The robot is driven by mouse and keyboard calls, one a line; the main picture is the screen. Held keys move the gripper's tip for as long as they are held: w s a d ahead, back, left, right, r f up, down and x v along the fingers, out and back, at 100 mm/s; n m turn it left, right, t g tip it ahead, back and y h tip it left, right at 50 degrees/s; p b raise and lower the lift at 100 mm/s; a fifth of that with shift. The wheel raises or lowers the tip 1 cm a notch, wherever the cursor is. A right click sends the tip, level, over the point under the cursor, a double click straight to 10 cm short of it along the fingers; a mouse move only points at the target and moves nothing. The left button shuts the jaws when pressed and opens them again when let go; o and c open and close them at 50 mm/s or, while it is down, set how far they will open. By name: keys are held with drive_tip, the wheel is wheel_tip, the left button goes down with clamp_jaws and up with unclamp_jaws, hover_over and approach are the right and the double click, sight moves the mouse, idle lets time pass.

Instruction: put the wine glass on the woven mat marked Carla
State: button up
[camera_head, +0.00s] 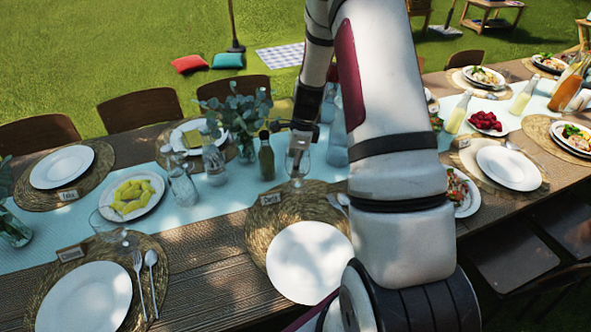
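A clear wine glass (297,163) is upright in the middle of the table, its foot over the far edge of a round woven mat (258,225). A small card (270,199) stands on this mat; its writing is too small to read surely. A white plate (309,262) lies on the mat. My gripper (299,143) is at the top of the glass bowl, pointing down. Its dark fingers are small and partly merge with the glass, so I cannot tell whether they grip it. I cannot tell whether the foot touches the mat.
Another wine glass (112,228) stands by the left front mat (160,270). A dark bottle (266,157), a leafy vase (243,140) and clear bottles (181,186) stand close left of my gripper. A glass pitcher (337,144) is just right. My arm hides part of the table's right middle.

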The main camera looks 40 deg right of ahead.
drive_tip(key=shift+w+f+p, duration=0.1)
drive_tip(key=shift+f+p, duration=0.25)
drive_tip(key=shift+f, duration=1.45)
drive_tip(key=o, duration=1.3)
drive_tip(key=shift+f, duration=0.15)
drive_tip(key=shift+c, duration=0.2)
